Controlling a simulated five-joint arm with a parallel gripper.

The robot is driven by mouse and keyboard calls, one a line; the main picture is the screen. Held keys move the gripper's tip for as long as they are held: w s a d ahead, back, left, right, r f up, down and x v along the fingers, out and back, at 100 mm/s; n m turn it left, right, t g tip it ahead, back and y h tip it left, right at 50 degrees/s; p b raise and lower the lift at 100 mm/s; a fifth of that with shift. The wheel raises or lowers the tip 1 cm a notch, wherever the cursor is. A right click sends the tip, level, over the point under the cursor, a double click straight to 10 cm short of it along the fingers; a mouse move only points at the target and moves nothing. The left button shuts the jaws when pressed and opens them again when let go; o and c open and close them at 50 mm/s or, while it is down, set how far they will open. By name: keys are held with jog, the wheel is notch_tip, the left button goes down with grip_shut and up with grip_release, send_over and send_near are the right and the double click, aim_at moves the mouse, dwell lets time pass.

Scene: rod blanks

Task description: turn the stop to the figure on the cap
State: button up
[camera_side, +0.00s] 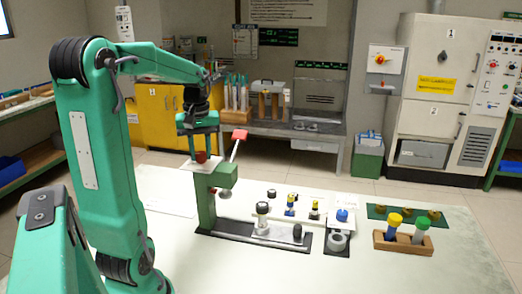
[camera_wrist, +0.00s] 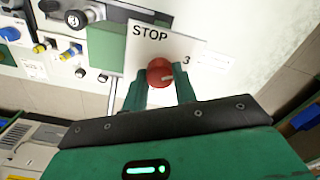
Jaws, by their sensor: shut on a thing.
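The stop is a round red knob (camera_wrist: 160,72) on a white plate (camera_wrist: 150,45) marked STOP. A pale line on the knob points right, and a 3 is printed at the plate's right; other figures are not visible. My gripper (camera_wrist: 161,84) is shut on the knob, one green finger on each side. In the side view the knob (camera_side: 201,157) sits atop a green bench press, under my gripper (camera_side: 200,151). A blue cap (camera_side: 342,215), a yellow cap (camera_side: 395,219) and a green cap (camera_side: 423,223) stand to the right. I cannot read a figure on them.
The press (camera_side: 207,205) has a red-ended lever (camera_side: 238,137) rising just right of my gripper. Its black base carries a dark-topped post (camera_side: 262,208). Small coloured parts (camera_side: 291,203) lie behind. A wooden rack (camera_side: 402,243) stands at right. The front of the table is clear.

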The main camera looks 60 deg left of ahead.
aim_at(201, 153)
dwell(0.3)
jog(key=o, duration=1)
jog(key=shift+c, duration=0.2)
jog(key=shift+r, duration=0.2)
jog(key=shift+r, duration=3.75)
jog(key=shift+d, duration=0.1)
jog(key=s+d+f+m+t, duration=0.1)
jog(key=d+f+m+t, duration=0.1)
jog(key=d+m, duration=0.5)
jog(key=s+d+f+m+t, duration=0.1)
jog(key=d+f+m+t, duration=0.2)
jog(key=d, duration=1.5)
notch_tip(201, 153, down, 2)
jog(key=m, duration=0.4)
jog(key=shift+m+t, duration=0.3)
